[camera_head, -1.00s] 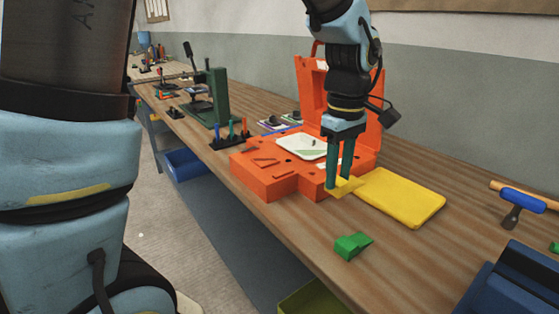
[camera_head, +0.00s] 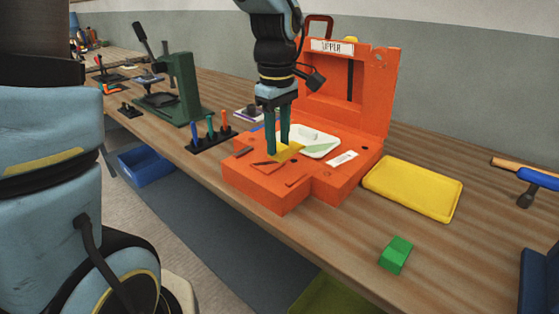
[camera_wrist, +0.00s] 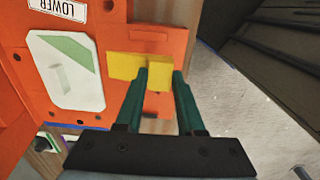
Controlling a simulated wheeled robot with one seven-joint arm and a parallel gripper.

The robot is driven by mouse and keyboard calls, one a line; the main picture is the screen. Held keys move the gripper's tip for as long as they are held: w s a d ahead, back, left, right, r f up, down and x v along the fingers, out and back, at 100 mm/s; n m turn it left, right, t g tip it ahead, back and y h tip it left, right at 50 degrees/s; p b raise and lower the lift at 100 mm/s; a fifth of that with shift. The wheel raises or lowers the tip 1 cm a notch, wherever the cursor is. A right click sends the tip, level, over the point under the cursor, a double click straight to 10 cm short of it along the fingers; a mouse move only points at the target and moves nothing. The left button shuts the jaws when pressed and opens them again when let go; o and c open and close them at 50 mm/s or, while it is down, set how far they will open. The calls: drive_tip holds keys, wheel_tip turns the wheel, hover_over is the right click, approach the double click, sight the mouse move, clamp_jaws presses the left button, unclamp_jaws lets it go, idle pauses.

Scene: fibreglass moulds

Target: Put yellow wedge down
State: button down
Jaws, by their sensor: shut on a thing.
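My gripper (camera_head: 277,153) points down over the lower half of an orange mould (camera_head: 262,187) and is shut on the yellow wedge (camera_head: 290,151). In the wrist view the yellow wedge (camera_wrist: 123,66) shows at and beside the green fingertips (camera_wrist: 160,73), over the orange surface. Whether it touches that surface I cannot tell. A white inset (camera_head: 322,137) with a green patch lies just behind the wedge; it also shows in the wrist view (camera_wrist: 60,85). The fingers hide part of the wedge.
The mould's upright lid (camera_head: 372,90) stands behind. A yellow tray (camera_head: 412,187) and a green block (camera_head: 396,255) lie on the bench to the right. A rack of coloured tools (camera_head: 210,138) and a green press (camera_head: 183,90) stand left.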

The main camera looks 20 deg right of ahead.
sight(278, 161)
drive_tip(key=shift+f+p, duration=0.35)
drive_tip(key=shift+f, duration=2.5)
drive_tip(key=shift+f, duration=0.15)
drive_tip(key=c, duration=0.5)
unclamp_jaws()
wheel_tip(278, 161, up, 12)
drive_tip(key=shift+a+r+b, duration=0.15)
drive_tip(key=shift+r+b, duration=0.05)
drive_tip(key=shift+b, duration=0.4)
drive_tip(key=a+f+m, duration=0.2)
drive_tip(key=a+f, duration=0.2)
drive_tip(key=a, duration=0.4)
drive_tip(key=a+f+m+t, duration=0.1)
drive_tip(key=a+f+m, duration=0.1)
drive_tip(key=a, duration=0.6)
drive_tip(key=w+a+f+m, duration=0.1)
drive_tip(key=a+f+m, duration=0.2)
drive_tip(key=a, duration=0.6)
wheel_tip(278, 161, down, 3)
drive_tip(key=shift+w+r+t, duration=0.1)
drive_tip(key=shift+r+t, duration=0.1)
drive_tip(key=shift+t, duration=0.1)
